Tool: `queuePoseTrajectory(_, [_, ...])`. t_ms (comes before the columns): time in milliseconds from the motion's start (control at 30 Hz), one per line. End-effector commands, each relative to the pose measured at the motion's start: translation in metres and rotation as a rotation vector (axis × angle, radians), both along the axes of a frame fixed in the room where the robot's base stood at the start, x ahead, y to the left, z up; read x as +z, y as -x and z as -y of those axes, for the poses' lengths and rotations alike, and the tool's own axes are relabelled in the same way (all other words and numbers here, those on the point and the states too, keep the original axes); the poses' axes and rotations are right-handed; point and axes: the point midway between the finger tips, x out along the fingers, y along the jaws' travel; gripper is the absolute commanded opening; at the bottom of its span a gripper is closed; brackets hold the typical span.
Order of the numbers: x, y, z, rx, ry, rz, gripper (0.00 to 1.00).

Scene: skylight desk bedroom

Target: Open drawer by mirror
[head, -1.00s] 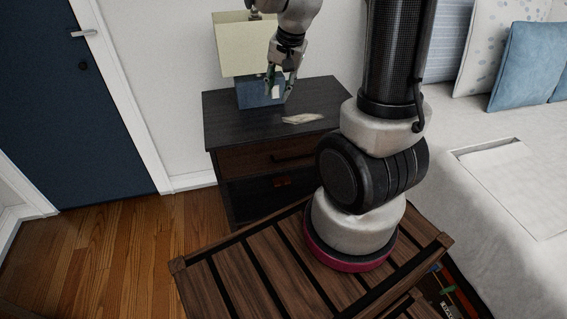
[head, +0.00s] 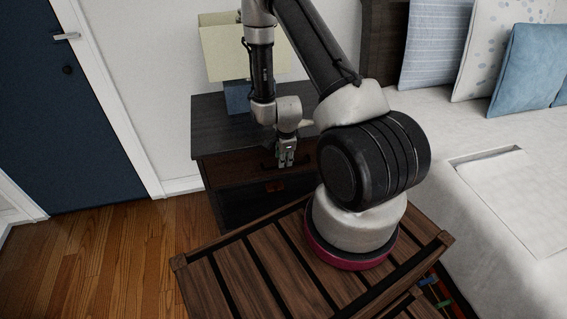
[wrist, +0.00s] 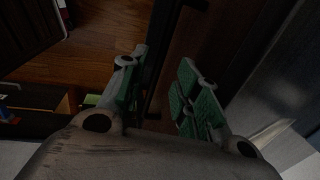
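A dark nightstand (head: 222,127) stands against the wall beside the bed, with an upper brown drawer (head: 228,170) and a lower dark drawer (head: 240,203). Both look shut. My gripper (head: 286,161) points down in front of the upper drawer, close to its dark handle (head: 268,164), which it partly hides. In the wrist view my gripper (wrist: 163,80) has its green-padded fingers apart. A dark bar or edge runs between them beside a brown front (wrist: 187,45); I cannot tell whether they touch it. I cannot make out a mirror.
A lamp (head: 225,50) with a blue base stands on the nightstand. A slatted wooden surface (head: 235,283) lies in the foreground. The bed (head: 500,220) is at the right, a blue door (head: 60,130) at the left. Bare wood floor (head: 130,245) lies between.

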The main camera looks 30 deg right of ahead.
Motion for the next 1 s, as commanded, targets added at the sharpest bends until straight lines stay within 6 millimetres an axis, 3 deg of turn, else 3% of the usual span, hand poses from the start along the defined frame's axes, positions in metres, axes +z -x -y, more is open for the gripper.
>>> queuePoseTrajectory(233, [-0.032,-0.006,0.002,0.001,0.0,-0.002,0.32])
queuePoseTrajectory(567, [-0.036,-0.007,0.002,0.003,-0.001,-0.001,0.32])
queuePoseTrajectory(733, [-0.036,-0.007,0.002,0.003,-0.001,-0.001,0.01])
queuePoseTrajectory(1000, [-0.036,-0.006,0.002,0.003,-0.001,-0.002,0.0])
